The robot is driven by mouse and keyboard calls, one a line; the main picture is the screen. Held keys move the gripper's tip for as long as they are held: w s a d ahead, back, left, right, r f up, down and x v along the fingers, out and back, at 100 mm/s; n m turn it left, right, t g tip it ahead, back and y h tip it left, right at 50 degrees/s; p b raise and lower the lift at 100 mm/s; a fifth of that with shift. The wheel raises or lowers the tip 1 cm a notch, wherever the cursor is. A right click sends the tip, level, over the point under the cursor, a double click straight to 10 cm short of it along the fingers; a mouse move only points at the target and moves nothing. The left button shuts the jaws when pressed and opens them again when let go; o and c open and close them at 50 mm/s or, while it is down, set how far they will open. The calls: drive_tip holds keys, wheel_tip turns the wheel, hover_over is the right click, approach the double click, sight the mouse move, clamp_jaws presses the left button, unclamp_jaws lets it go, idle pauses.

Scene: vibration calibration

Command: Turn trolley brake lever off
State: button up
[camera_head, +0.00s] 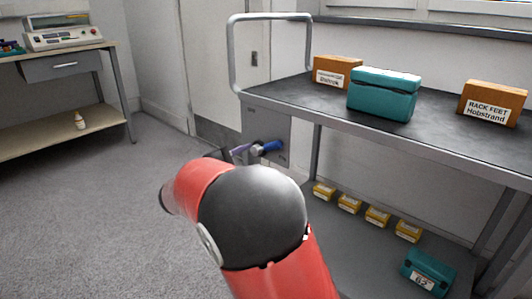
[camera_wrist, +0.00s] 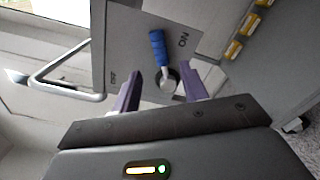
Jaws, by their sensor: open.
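The brake lever has a blue grip (camera_head: 271,146) and a light metal hub (camera_head: 257,150). It is mounted on a grey panel (camera_head: 262,122) at the trolley's near left end. In the head view the grip points right. In the wrist view the blue grip (camera_wrist: 158,48) points up, close beside the "ON" label (camera_wrist: 182,42); the "OFF" label (camera_wrist: 113,77) is to the left. My gripper (camera_wrist: 160,71) is open, with its purple fingers on either side of the lever's hub end. Contact cannot be told. In the head view my gripper (camera_head: 238,151) is partly hidden by my arm.
The trolley's dark top (camera_head: 325,98) holds a teal case (camera_head: 383,96) and two orange boxes. Its lower shelf (camera_head: 350,245) holds several small yellow boxes and a teal case. A metal handle (camera_head: 232,60) rises above the panel. A bench (camera_head: 65,131) stands left; open floor lies between.

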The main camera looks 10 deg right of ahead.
sight(270, 147)
drive_tip(key=x, duration=0.7)
drive_tip(key=shift+w+d, duration=0.1)
drive_tip(key=shift+d, duration=0.15)
clamp_jaws()
